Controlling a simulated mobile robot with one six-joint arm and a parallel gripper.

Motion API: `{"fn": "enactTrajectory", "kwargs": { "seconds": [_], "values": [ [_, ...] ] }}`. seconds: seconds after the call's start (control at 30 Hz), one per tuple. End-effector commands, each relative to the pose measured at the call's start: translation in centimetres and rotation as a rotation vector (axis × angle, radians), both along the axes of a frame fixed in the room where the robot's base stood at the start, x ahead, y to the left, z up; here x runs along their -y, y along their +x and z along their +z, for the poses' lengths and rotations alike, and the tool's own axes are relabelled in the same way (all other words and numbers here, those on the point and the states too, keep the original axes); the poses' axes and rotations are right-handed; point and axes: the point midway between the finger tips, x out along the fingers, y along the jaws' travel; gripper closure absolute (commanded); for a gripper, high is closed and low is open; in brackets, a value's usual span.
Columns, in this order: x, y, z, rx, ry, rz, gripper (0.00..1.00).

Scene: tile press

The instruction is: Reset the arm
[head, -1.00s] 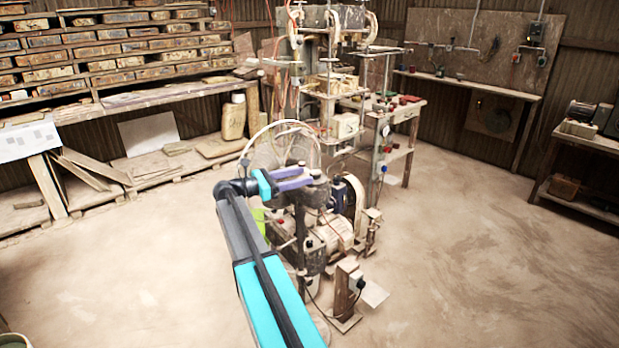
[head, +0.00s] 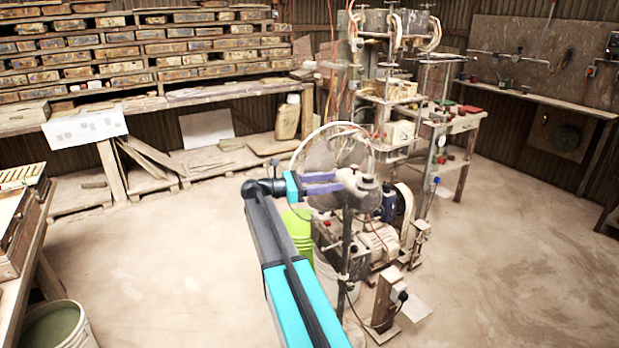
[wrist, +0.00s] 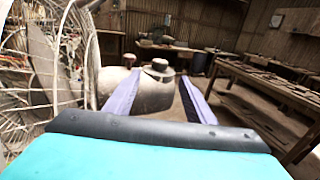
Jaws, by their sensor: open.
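My arm reaches forward from the bottom of the head view, with black and cyan links. My gripper (head: 324,183) has purple fingers and points right, in front of the machine. In the wrist view my gripper (wrist: 155,98) shows its two fingers spread apart with nothing held between them. A rounded dusty machine part (wrist: 140,92) with dark knobs lies beyond and between the fingers. I cannot tell the exact gap between it and the fingertips.
The tile press (head: 390,90) stands behind and right of my gripper. A green container (head: 298,228) is beside my arm. A bucket (head: 57,326) and a workbench (head: 22,245) are at the left. Shelves (head: 140,60) line the back wall. The floor at the right is clear.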

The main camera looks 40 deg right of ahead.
Motion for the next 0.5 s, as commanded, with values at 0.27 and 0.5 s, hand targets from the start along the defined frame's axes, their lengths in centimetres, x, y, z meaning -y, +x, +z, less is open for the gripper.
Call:
{"fn": "enactTrajectory", "kwargs": {
  "seconds": [0.27, 0.5],
  "values": [
    [-0.1, 0.1, 0.0, 0.000, 0.000, 0.003, 0.50],
    [-2.5, 1.4, -4.6, -0.061, 0.015, 0.038, 0.50]
  ]
}}
